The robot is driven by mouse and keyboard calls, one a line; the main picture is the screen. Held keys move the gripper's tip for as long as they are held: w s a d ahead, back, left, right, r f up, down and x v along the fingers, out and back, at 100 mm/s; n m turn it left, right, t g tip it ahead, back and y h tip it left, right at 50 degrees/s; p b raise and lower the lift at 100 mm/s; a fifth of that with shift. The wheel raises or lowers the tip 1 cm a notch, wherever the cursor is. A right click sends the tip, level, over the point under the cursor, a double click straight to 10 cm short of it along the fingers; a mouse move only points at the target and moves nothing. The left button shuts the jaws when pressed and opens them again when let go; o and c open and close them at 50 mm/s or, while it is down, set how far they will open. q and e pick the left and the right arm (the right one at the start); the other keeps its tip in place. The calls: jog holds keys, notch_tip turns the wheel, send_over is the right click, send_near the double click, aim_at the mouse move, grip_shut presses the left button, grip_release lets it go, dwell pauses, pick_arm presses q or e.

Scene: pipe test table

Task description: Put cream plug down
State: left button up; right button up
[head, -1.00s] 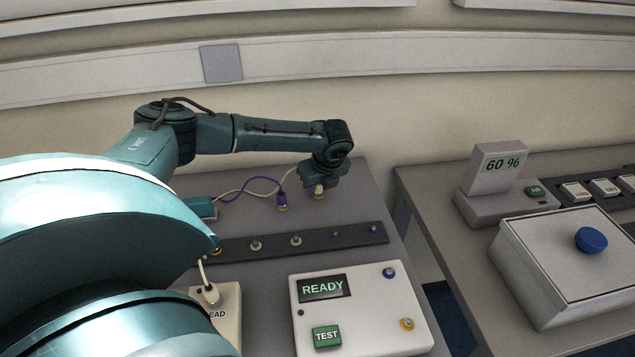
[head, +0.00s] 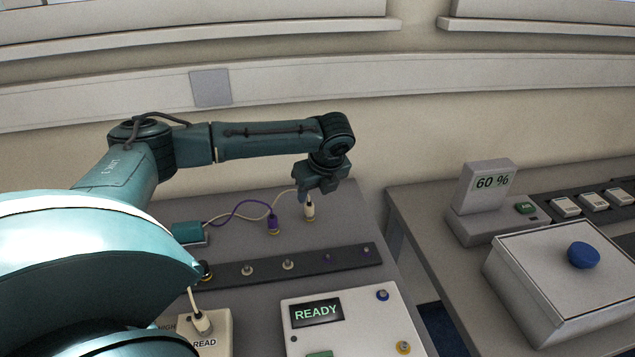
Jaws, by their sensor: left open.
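The cream plug (head: 309,211) stands upright on the grey table (head: 345,222) at the back, with its cream cable running left. My left gripper (head: 308,198) is open, just above the plug and apart from or barely at its top; the exact gap is hard to tell. The purple plug (head: 273,222) stands to the left of the cream plug. My right gripper is not in view.
A dark strip with several sockets (head: 325,258) lies in front of the plugs. The READY box (head: 361,310) and READ box (head: 215,336) are nearer. A teal block (head: 189,232) holds the cables. A second table with a blue-button box (head: 540,262) is at right.

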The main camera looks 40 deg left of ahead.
pick_arm(q)
jog(key=shift+v, duration=2.2)
jog(key=shift+f, duration=0.1)
